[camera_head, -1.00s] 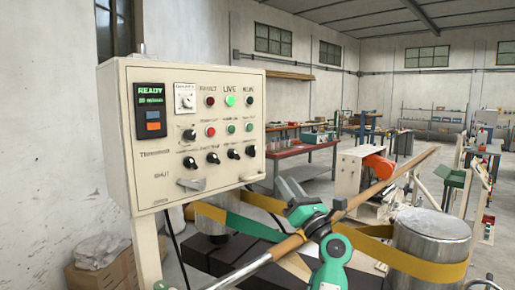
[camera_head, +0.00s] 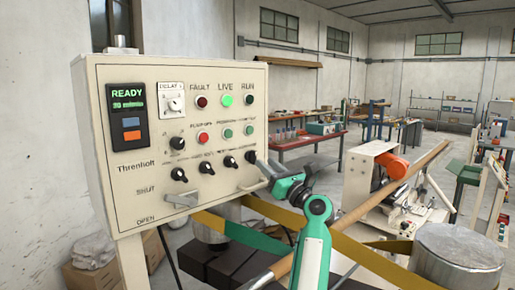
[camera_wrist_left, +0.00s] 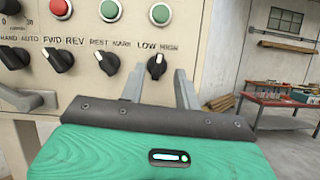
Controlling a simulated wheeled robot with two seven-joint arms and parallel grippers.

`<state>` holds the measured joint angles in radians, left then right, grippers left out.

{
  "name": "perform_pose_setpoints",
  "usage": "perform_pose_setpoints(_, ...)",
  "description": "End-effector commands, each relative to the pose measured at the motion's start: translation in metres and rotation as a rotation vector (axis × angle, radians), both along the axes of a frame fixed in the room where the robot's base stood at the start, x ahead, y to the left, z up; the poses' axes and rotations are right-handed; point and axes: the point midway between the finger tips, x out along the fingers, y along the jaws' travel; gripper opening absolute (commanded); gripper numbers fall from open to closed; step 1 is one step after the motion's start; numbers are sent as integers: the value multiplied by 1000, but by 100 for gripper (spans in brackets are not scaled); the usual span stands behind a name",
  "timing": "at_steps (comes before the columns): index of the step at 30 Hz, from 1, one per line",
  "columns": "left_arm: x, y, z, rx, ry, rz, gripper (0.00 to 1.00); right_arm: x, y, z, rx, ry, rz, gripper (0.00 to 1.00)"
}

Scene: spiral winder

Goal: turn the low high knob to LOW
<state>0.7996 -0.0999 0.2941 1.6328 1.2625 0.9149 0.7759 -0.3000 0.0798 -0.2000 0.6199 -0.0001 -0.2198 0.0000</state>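The low high knob (camera_head: 250,157) is the rightmost black knob in the lower row of the control panel (camera_head: 140,185). In the left wrist view the knob (camera_wrist_left: 156,67) sits under the LOW and HIGH labels. Its white mark is near the top, leaning slightly right, toward HIGH. My left gripper (camera_head: 258,173) is at the panel's lower right, close to the knob. In the left wrist view its two grey fingers (camera_wrist_left: 160,84) are apart, one left and one right of the knob, with nothing between them touching. My right gripper is not in view.
Knobs for HAND AUTO, FWD REV (camera_wrist_left: 59,59) and REST MARK (camera_wrist_left: 104,60) sit left of the knob. A grey lever handle (camera_head: 182,200) sticks out lower on the panel. Yellow and green bands (camera_head: 240,236) and a long wooden pole (camera_head: 400,186) are near my arm.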

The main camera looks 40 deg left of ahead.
Motion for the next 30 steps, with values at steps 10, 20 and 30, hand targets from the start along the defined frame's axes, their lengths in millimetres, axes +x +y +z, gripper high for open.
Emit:
perform_pose_setpoints(10,6,47,21,1,1,0,33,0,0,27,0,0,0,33)
perform_pose_setpoints(20,6,52,21,0,-1,-1,33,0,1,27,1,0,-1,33)
perform_pose_setpoints(30,6,52,21,-1,0,-1,0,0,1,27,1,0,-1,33)
